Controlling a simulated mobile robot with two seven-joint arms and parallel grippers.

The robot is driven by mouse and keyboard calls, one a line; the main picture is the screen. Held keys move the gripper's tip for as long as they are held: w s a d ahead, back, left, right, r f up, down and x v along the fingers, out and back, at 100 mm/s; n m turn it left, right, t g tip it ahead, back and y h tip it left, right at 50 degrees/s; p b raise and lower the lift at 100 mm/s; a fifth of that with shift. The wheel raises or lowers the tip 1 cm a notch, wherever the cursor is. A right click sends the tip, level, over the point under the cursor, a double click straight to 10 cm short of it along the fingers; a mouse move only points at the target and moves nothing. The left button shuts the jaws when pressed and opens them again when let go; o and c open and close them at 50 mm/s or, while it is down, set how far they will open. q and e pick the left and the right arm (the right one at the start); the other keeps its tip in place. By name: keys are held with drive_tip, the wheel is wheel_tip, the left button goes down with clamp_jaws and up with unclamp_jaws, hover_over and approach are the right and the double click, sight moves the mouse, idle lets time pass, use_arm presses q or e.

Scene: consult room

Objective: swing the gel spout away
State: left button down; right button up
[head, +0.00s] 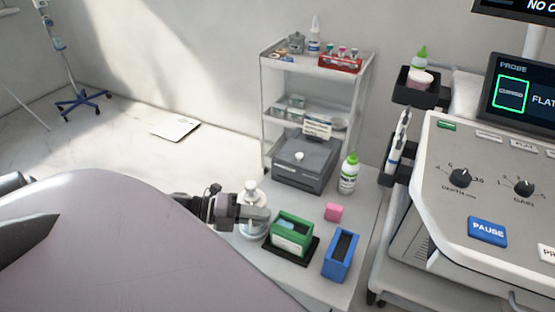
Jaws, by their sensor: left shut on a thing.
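A white pump dispenser (251,188) with a clear-looking lower body stands on the white side table (315,280), left of the green box. My left gripper (255,212) reaches in from the left, level with the upper part of the dispenser. Its fingers cover the dispenser's middle and are shut on what appears to be the gel spout. The fingers hide most of the spout, so its exact direction cannot be told. My right gripper is not in view.
A green box (291,232) on a black tray, a blue box (341,254), a pink block (333,212), a green-capped bottle (349,173) and a grey machine (303,164) crowd the table.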

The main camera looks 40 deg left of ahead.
use_arm(q)
drive_tip(key=m+g+b, duration=0.1)
drive_tip(key=s+a+m+g+h+b, duration=0.1)
drive_tip(key=b, duration=0.1)
drive_tip(key=m+g+h+b, duration=0.1)
drive_tip(key=g+b, duration=0.1)
drive_tip(key=shift+s+a+f, duration=0.15)
drive_tip(key=shift+s+f, duration=0.05)
drive_tip(key=shift+f, duration=0.2)
drive_tip(key=shift+s+a+r+m+g+h+b, duration=0.15)
drive_tip(key=shift+m+g+h+b, duration=0.2)
drive_tip(key=shift+m+g+b, duration=0.3)
drive_tip(key=shift+s+a+r+m+g+h+b, duration=0.1)
drive_tip(key=shift+s+a+m+g+h+b, duration=0.2)
drive_tip(key=shift+b, duration=0.5)
drive_tip(key=shift+a+r+m+g+h+b, duration=0.1)
drive_tip(key=shift+m+g+h+b, duration=0.25)
drive_tip(key=shift+m+g+b, duration=0.3)
drive_tip(key=c, duration=1.2)
unclamp_jaws()
drive_tip(key=shift+c, duration=0.2)
drive_tip(key=b+v, duration=0.1)
drive_tip(key=v, duration=0.6)
